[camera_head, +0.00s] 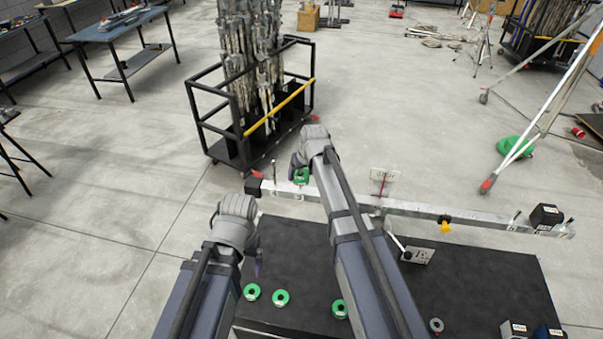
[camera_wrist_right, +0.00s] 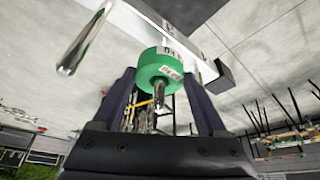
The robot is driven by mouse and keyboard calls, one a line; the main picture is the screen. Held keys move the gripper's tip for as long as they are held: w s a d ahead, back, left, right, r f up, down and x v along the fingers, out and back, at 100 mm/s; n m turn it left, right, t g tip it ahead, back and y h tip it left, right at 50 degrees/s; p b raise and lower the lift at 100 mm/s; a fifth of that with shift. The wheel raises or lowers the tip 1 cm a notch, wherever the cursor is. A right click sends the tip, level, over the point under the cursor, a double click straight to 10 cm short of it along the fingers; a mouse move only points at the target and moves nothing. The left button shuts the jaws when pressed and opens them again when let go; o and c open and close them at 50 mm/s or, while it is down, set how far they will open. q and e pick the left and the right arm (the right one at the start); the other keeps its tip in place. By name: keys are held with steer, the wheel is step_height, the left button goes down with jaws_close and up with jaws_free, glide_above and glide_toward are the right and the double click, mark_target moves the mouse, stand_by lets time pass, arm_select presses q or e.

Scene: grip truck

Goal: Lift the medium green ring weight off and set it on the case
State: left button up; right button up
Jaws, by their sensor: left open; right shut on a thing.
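The green ring weight (camera_head: 301,176) is at the left end of a pale beam (camera_head: 345,200) in the head view. In the right wrist view the green ring weight (camera_wrist_right: 160,66) sits around a metal peg (camera_wrist_right: 159,94) against the beam (camera_wrist_right: 180,42). My right gripper (camera_head: 299,170) is shut on this ring, with one dark finger on each side of it (camera_wrist_right: 162,100). The black case (camera_head: 300,250) lies below, with green rings (camera_head: 252,292), (camera_head: 281,298) and (camera_head: 339,308) on it. My left gripper (camera_head: 258,262) is open above the case's left side, its fingertips partly hidden.
The beam spans the case's far side, with a black block (camera_head: 546,215) at its right end. A grey ring (camera_head: 436,325) and small black blocks (camera_head: 513,330) lie on the case. A black cart (camera_head: 230,150) with metal stands is behind. Open floor lies left.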

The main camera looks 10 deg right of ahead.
arm_select(q)
steer(key=shift+r+p, duration=1.45)
steer(key=shift+r, duration=0.15)
arm_select(e)
steer(key=shift+r, duration=1.6)
arm_select(q)
step_height(320, 180, up, 14)
steer(key=p, duration=1.3)
steer(key=shift+f, duration=0.25)
arm_select(e)
step_height(320, 180, up, 14)
steer(key=shift+f, duration=0.25)
arm_select(q)
steer(key=shift+f, duration=0.15)
arm_select(e)
steer(key=shift+f, duration=0.15)
